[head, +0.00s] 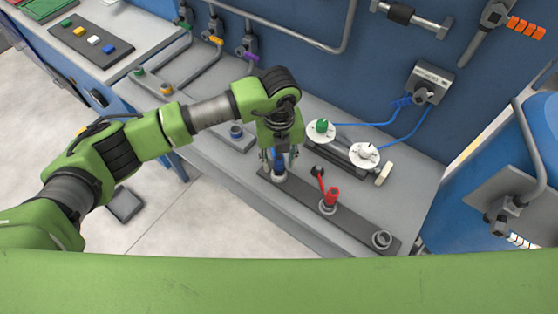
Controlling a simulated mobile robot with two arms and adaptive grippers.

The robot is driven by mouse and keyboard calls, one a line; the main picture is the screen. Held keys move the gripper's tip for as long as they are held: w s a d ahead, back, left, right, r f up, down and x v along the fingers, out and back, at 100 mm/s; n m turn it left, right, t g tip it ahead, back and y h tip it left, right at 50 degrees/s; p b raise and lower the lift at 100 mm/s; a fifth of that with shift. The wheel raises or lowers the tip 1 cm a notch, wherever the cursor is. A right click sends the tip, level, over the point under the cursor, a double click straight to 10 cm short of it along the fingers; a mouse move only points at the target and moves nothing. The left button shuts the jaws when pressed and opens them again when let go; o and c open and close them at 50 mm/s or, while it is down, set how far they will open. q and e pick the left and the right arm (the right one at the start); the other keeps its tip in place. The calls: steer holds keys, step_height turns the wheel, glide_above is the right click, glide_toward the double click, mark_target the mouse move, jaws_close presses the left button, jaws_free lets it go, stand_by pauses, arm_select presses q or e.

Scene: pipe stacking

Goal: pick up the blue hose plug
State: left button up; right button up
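The blue hose plug (279,164) stands in a grey ring socket at the left end of a dark strip (357,226) on the bench. My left gripper (279,158) points down over it, with one finger on each side. The fingers look spread, with a gap to the plug, so it appears open. The plug's top is hidden behind the gripper. My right gripper is not in view.
A red plug (331,195) with a red lever stands in the strip's middle socket, close to the right. An empty socket (381,239) is at the right end. Two white discs (364,155), blue hoses (404,135) and a wall box (430,82) lie behind.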

arm_select(q)
steer(key=shift+f, duration=0.4)
jaws_close()
steer(key=shift+r+b, duration=0.5)
step_height(320, 180, up, 2)
steer(key=shift+s+d+r+b, duration=0.1)
steer(key=shift+r+b, duration=0.1)
steer(key=shift+b, duration=0.45)
steer(key=s+d+r+b, duration=0.2)
steer(key=s+r+b, duration=0.2)
steer(key=s+r, duration=0.5)
steer(key=s, duration=0.4)
steer(key=shift+s+r, duration=0.35)
